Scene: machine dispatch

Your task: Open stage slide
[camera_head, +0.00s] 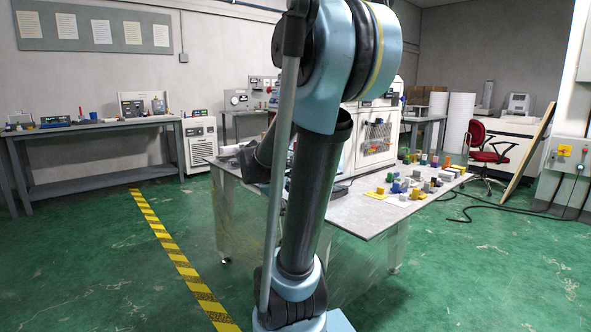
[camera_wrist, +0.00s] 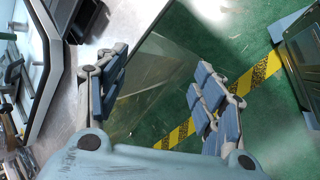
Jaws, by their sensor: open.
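My gripper (camera_wrist: 160,66) is open in the wrist view, its two blue-padded fingers spread wide with nothing between them. Below the gap show the edge of the table and the green floor. I cannot make out a stage slide for certain in either view. A white-edged machine part (camera_wrist: 50,65) with a dark front is at the left of the wrist view, apart from the fingers. A dark block (camera_wrist: 80,18) is beyond the left finger.
The grey table (camera_head: 352,208) holds several small coloured blocks (camera_head: 405,187) at its right. A red chair (camera_head: 488,152) and a leaning board (camera_head: 527,155) stand at the right. A bench (camera_head: 95,127) is at the back left. Green floor is free beside the yellow-black tape (camera_head: 165,238).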

